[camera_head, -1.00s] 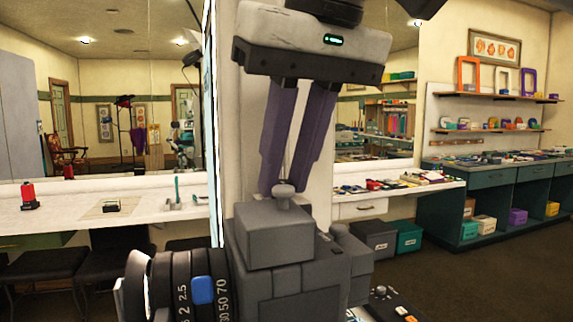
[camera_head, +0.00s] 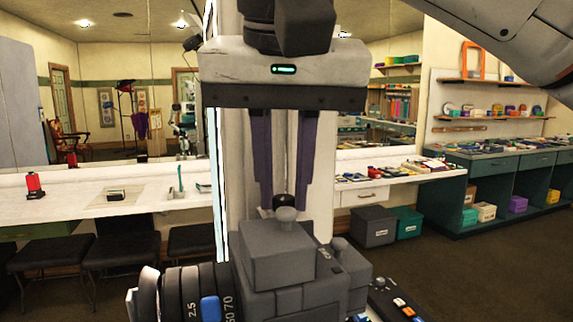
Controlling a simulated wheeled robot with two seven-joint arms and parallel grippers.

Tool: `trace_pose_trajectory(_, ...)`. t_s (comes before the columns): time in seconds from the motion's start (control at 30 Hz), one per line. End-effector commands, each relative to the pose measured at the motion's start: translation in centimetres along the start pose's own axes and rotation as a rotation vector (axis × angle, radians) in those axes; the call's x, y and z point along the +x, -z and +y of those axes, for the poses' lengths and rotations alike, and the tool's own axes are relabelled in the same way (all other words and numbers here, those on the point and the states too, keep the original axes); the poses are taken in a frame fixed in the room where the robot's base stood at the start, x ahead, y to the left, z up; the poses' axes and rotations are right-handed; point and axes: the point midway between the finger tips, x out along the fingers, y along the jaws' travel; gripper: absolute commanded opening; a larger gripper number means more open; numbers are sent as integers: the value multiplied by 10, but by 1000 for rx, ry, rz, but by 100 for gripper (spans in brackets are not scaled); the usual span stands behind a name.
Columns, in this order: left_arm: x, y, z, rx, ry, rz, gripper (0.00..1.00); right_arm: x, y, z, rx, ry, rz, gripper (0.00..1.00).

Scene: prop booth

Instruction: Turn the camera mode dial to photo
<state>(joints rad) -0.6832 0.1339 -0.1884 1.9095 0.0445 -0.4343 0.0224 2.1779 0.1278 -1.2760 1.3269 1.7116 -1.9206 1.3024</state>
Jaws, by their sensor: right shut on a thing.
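The camera (camera_head: 285,265) is a dark grey, blocky body. Its ribbed lens (camera_head: 180,295) with white numbers and a blue tab points to the left. A light grey knob (camera_head: 286,216) stands on its raised top block. A dark round dial (camera_head: 283,201) shows just behind that knob, between the fingers. My right gripper (camera_head: 284,207) points down from above with two purple fingers, one on each side of the dark dial, and is shut on it. The lower part of the dial and its markings are hidden behind the grey knob. My left gripper is not in view.
A control panel with buttons (camera_head: 400,302) sits right of the camera. A white counter (camera_head: 80,205) with a red item (camera_head: 34,185) and black stools (camera_head: 120,255) lies behind on the left. Shelves and a green cabinet (camera_head: 490,200) stand at the back right.

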Motion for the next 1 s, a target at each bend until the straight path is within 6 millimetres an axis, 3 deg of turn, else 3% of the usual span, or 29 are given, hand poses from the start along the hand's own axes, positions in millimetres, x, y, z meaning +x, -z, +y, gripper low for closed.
trace_pose_trajectory(0.5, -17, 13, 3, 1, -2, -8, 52, 0, 1, -5, 380, -159, 11, 0)
trace_pose_trajectory(1.0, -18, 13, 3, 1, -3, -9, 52, 1, 0, -6, 496, -206, 12, 0)
